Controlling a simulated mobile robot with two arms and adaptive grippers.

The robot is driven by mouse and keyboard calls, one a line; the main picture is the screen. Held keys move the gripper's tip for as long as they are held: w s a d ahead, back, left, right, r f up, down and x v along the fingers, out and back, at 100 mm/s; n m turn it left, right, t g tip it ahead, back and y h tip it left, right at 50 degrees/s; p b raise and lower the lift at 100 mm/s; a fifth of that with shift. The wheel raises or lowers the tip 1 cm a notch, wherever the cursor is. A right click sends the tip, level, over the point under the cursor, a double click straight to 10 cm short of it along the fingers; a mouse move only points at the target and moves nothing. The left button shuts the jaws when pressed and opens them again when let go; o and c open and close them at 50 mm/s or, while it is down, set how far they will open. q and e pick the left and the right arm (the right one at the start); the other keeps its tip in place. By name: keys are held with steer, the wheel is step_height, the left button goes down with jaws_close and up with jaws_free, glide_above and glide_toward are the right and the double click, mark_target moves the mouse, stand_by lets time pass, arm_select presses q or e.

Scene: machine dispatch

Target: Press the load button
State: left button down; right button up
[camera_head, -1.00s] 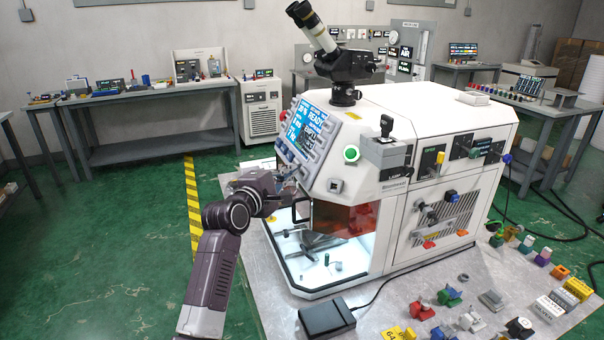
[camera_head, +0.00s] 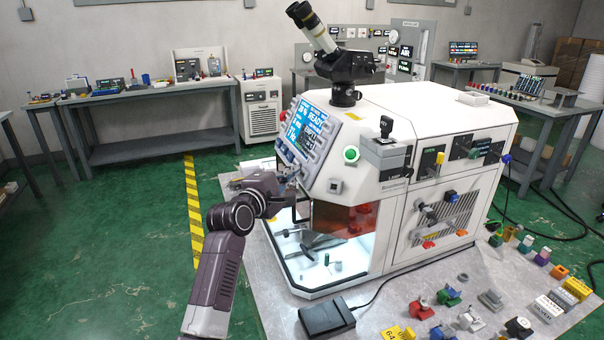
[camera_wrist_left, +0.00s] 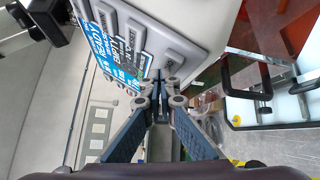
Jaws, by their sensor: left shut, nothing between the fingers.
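In the left wrist view the grey keys (camera_wrist_left: 180,45) lie beside the screen (camera_wrist_left: 125,45). The key labels are too small to read, so I cannot tell which is the load button. My left gripper (camera_head: 291,178) is shut and empty, just below the panel's lower left part. In the wrist view its fingertips (camera_wrist_left: 159,78) overlap the end of the key strip. I cannot tell whether they touch a key.
A black door handle (camera_wrist_left: 248,75) and the lit chamber (camera_head: 318,260) are below the panel. A green button (camera_head: 351,154) is on the machine's front. A black pedal box (camera_head: 326,317) and several small coloured parts lie on the metal table (camera_head: 375,315).

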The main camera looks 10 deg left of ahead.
arm_select(q)
steer(key=shift+w+d+f, duration=0.2)
steer(key=shift+w+d, duration=0.05)
steer(key=shift+d, duration=0.05)
stand_by(0.6)
steer(key=shift+r, duration=0.1)
steer(key=shift+s+a+r+p, duration=0.3)
steer(key=shift+s+a+p, duration=0.25)
steer(key=shift+p, duration=0.3)
steer(key=shift+w, duration=0.1)
steer(key=shift+a, duration=0.1)
steer(key=a+p, duration=0.1)
steer(key=s+a+r+p, duration=0.2)
steer(key=shift+s+a+r, duration=0.1)
steer(key=shift+s+a, duration=0.15)
steer(key=shift+a, duration=0.1)
